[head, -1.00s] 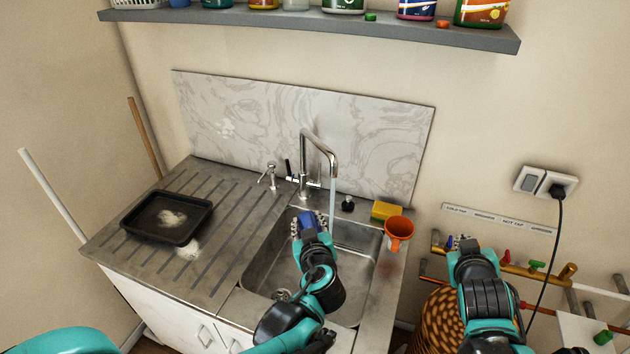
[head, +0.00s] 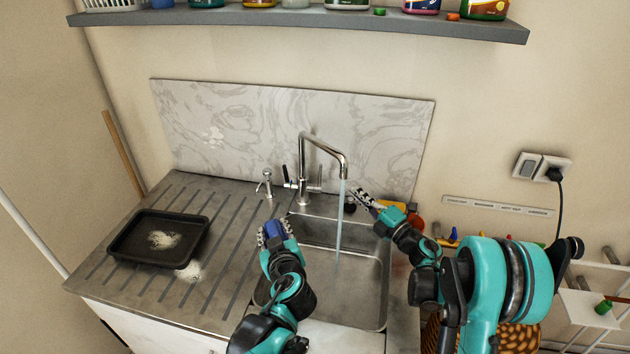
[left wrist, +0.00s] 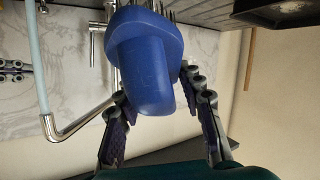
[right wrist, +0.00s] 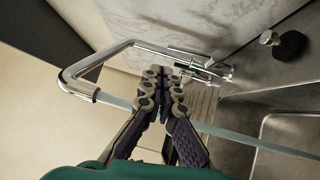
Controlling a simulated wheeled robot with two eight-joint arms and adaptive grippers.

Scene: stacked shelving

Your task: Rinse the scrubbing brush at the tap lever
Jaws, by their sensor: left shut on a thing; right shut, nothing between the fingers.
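The blue scrubbing brush (left wrist: 145,65) is gripped in my left gripper (head: 274,236); it also shows in the head view (head: 275,232) at the left edge of the sink. The left fingers are shut on its handle; its bristles are mostly hidden. The tap (head: 322,150) is running, and a water stream (head: 341,215) falls into the sink (head: 365,280), to the right of the brush and apart from it. My right gripper (head: 362,196) is shut and empty, right of the stream; in the right wrist view the fingertips point toward the tap base.
A soap dispenser (head: 265,184) stands left of the tap. A yellow sponge (head: 398,205) and orange cup (head: 415,224) are partly hidden behind my right arm. A shelf (head: 300,18) hangs above.

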